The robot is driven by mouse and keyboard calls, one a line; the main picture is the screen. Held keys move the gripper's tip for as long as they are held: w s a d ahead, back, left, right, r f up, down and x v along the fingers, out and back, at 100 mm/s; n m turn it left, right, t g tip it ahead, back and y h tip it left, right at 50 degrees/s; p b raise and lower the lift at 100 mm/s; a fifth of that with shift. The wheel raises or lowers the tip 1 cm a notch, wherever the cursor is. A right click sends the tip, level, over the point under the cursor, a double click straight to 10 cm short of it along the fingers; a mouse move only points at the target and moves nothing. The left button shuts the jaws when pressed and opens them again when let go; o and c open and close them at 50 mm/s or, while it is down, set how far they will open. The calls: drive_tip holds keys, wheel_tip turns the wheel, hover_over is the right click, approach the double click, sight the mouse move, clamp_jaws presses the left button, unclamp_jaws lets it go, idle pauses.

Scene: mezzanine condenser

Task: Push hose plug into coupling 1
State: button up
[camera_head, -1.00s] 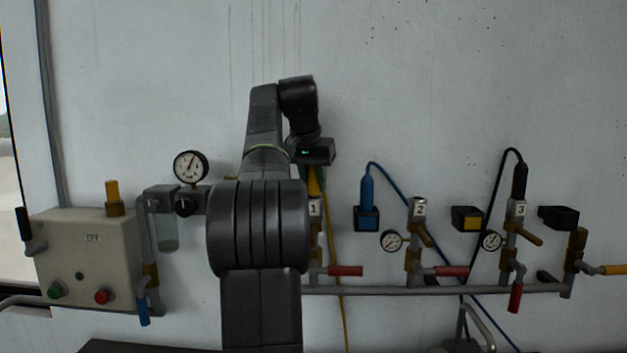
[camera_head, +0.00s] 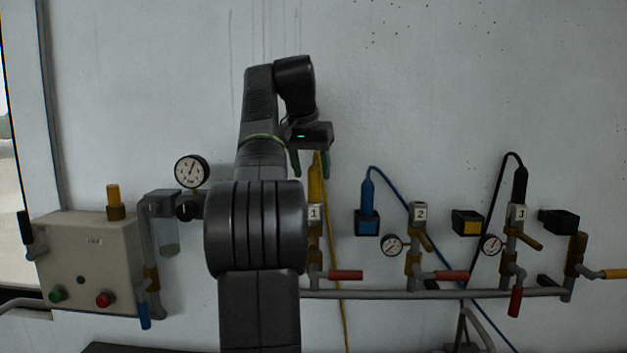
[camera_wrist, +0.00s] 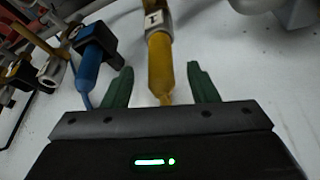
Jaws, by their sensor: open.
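The yellow hose plug (camera_head: 315,184) stands upright at the top of coupling 1 (camera_head: 314,213), the one with the "1" tag, and its lower end meets the coupling. Its yellow hose loops over the top and hangs down behind. The plug also shows in the wrist view (camera_wrist: 160,62), in line with the tagged coupling (camera_wrist: 156,14). My gripper (camera_head: 311,166) is open just above the plug, with its green fingers on either side of the plug's upper end. In the wrist view my gripper (camera_wrist: 160,84) has clear gaps between both fingers and the plug.
A blue plug (camera_head: 367,193) sits in a holder right of coupling 1. Coupling 2 (camera_head: 419,213) has no plug, and a black plug (camera_head: 519,182) is on coupling 3. Gauges and red-handled valves (camera_head: 345,275) stand near the pipe. The wall above is clear.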

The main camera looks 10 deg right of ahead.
sight(314, 184)
drive_tip(key=p+v, duration=0.3)
drive_tip(key=v, duration=0.5)
drive_tip(key=shift+r, duration=0.15)
drive_tip(key=b+x, duration=0.4)
drive_tip(key=x, duration=1)
drive_tip(key=shift+b, duration=0.35)
drive_tip(key=shift+r, duration=0.3)
drive_tip(key=shift+s+a, duration=0.1)
drive_tip(key=shift+s, duration=0.05)
